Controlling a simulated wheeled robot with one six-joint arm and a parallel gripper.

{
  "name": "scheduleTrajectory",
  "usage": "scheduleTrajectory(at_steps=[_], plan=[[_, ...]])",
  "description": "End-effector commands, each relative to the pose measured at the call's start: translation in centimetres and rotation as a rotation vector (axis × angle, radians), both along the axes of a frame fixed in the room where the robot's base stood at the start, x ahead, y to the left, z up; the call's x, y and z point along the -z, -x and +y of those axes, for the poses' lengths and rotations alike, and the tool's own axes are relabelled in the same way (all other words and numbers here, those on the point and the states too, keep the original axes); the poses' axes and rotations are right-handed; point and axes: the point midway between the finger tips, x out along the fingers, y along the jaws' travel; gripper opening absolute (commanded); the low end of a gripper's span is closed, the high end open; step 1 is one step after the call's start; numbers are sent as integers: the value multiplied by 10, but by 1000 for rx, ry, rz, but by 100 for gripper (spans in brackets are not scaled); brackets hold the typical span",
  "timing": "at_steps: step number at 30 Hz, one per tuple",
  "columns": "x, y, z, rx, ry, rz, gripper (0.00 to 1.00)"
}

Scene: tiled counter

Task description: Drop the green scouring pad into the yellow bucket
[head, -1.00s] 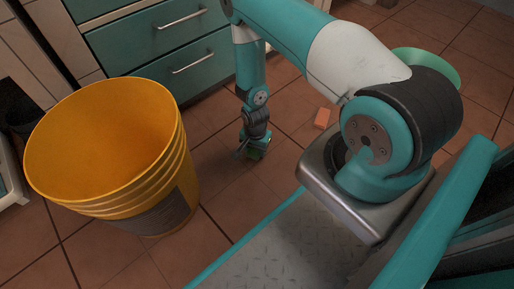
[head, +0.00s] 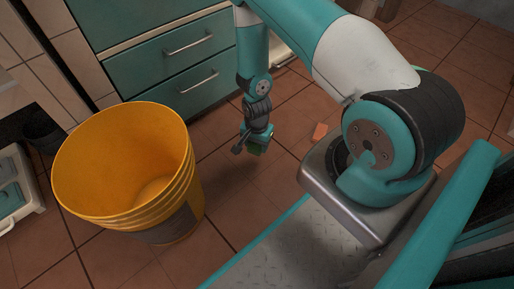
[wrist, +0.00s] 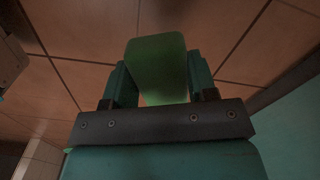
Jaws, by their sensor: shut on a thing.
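The green scouring pad (wrist: 158,68) is between the two fingers of my gripper (wrist: 158,85) in the wrist view, and the fingers are shut on it. In the head view my gripper (head: 256,146) hangs down over the floor, to the right of the bucket, with the pad (head: 255,150) showing small and dark at its tip. The yellow bucket (head: 181,196) stands upright on the floor to the left. Its inside looks empty where I can see it. The pad is outside the bucket, apart from its rim.
Teal drawers (head: 165,65) stand behind the bucket. A dark bin (head: 43,133) and a white tray (head: 20,205) are at the far left. Tiled floor is clear between gripper and bucket.

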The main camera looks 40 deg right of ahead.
Motion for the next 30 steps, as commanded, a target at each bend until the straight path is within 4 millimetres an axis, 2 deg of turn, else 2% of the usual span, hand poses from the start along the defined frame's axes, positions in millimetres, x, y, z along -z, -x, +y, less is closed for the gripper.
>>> scheduleTrajectory(at_steps=[1, 7, 13, 25, 28, 30], plan=[[-24, -1, 0, 0, 0, -2, 30], [-63, 0, 0, 0, 1, -1, 30], [-79, 0, 0, 0, 0, 0, 30], [-83, -1, 0, -7, 0, 0, 30], [-101, -8, 2, -64, 1, -5, 30], [-126, -16, 5, -153, 2, -8, 30]])
